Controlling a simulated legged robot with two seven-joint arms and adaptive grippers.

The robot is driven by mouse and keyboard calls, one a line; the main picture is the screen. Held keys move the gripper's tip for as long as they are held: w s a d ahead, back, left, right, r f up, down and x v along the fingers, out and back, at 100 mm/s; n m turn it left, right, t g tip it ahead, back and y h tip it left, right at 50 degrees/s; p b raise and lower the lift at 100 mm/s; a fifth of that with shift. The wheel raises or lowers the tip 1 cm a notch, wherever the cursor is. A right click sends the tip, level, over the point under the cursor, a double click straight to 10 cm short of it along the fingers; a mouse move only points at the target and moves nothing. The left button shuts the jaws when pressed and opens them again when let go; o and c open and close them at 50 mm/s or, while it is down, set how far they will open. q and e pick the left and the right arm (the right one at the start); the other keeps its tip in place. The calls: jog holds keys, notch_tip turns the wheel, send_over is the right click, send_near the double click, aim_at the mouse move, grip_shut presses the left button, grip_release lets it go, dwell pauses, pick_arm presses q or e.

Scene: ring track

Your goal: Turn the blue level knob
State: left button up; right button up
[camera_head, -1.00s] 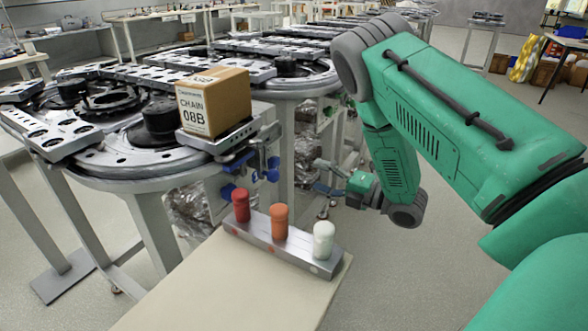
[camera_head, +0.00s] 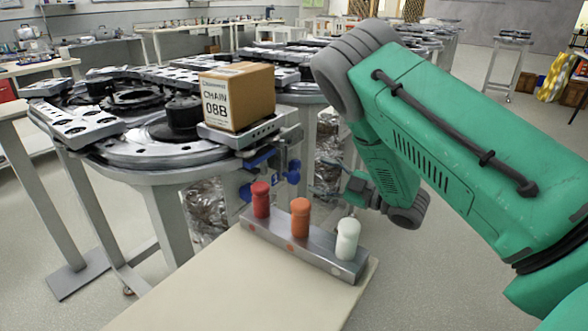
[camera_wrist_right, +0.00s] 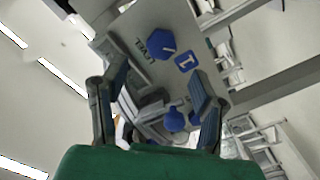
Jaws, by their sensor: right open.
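The blue level knob (camera_wrist_right: 160,43) is a faceted knob with a white line, beside the word LEVEL on a grey panel in the right wrist view. My right gripper (camera_wrist_right: 158,88) is open, its two fingers spread on either side of the panel in that view. The level knob appears beyond the fingers, with nothing between them gripped. In the head view my right gripper (camera_head: 326,188) is small, just right of the panel's blue parts (camera_head: 247,192); which of these is the level knob I cannot tell there. My left gripper is out of view.
Another blue knob (camera_wrist_right: 174,121) and a blue plate marked 1 (camera_wrist_right: 184,63) are on the panel. A cardboard box (camera_head: 255,95) sits on the ring track above.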

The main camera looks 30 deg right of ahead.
aim_at(298, 168)
jog(key=b+x, duration=0.1)
jog(key=x, duration=0.6)
jog(key=shift+w+a, duration=0.1)
jog(key=shift+w, duration=0.15)
